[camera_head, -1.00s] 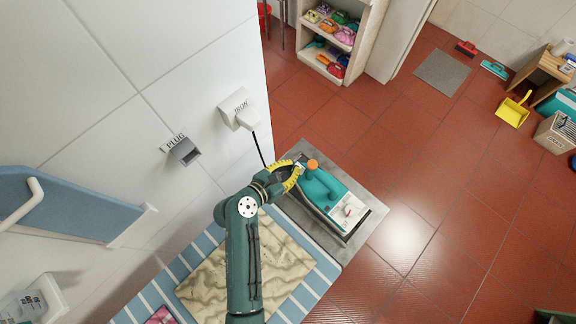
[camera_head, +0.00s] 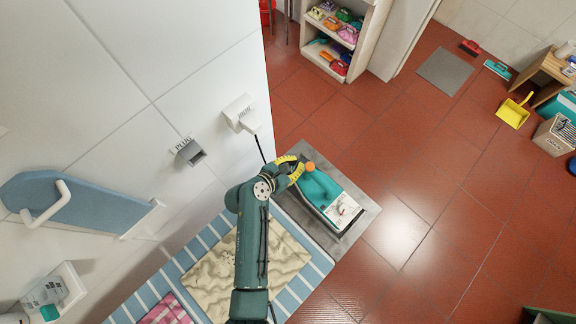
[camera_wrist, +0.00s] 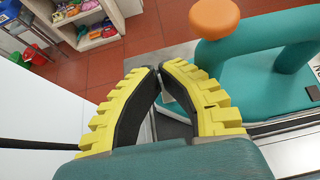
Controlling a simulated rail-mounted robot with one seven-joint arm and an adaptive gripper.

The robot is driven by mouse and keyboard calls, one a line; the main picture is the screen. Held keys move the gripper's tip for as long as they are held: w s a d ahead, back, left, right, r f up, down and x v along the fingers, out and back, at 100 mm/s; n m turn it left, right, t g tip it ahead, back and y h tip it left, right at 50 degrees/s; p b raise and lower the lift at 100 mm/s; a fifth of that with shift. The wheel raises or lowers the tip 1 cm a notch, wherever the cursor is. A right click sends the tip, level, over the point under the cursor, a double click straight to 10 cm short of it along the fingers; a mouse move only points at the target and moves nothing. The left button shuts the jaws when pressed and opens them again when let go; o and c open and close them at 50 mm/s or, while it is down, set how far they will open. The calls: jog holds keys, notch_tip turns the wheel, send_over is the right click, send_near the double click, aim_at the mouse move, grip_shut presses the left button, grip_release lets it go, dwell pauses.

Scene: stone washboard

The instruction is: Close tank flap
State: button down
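A teal iron (camera_head: 318,190) with an orange round knob (camera_head: 310,167) lies on a grey slab. In the wrist view, the orange knob (camera_wrist: 214,18) is above the near end of the teal handle (camera_wrist: 262,38), right of my fingers. My gripper (camera_head: 303,163) is at the wall-side end of the iron, beside the knob. In the wrist view, my gripper's yellow toothed fingers (camera_wrist: 160,68) have their tips close together with no object clearly held. I cannot make out which part is the tank flap; my gripper covers part of the iron's end.
A grey stone slab (camera_head: 362,213) lies under the iron. A white iron socket box (camera_head: 240,113) with a dark cable and a grey plug holder (camera_head: 192,152) are on the wall to the left. A striped board (camera_head: 205,244) with beige cloth (camera_head: 240,272) lies below.

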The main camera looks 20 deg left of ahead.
jog(key=shift+w+d+f, duration=0.1)
jog(key=shift+w+d, duration=0.1)
jog(key=shift+w, duration=0.2)
dwell(0.3)
jog(key=shift+p, duration=0.3)
jog(key=shift+r+p, duration=1.05)
jog(key=shift+p, duration=0.05)
notch_tip(320, 180, up, 14)
jog(key=p, duration=0.4)
jog(key=shift+f+p, duration=0.25)
jog(key=shift+p, duration=0.1)
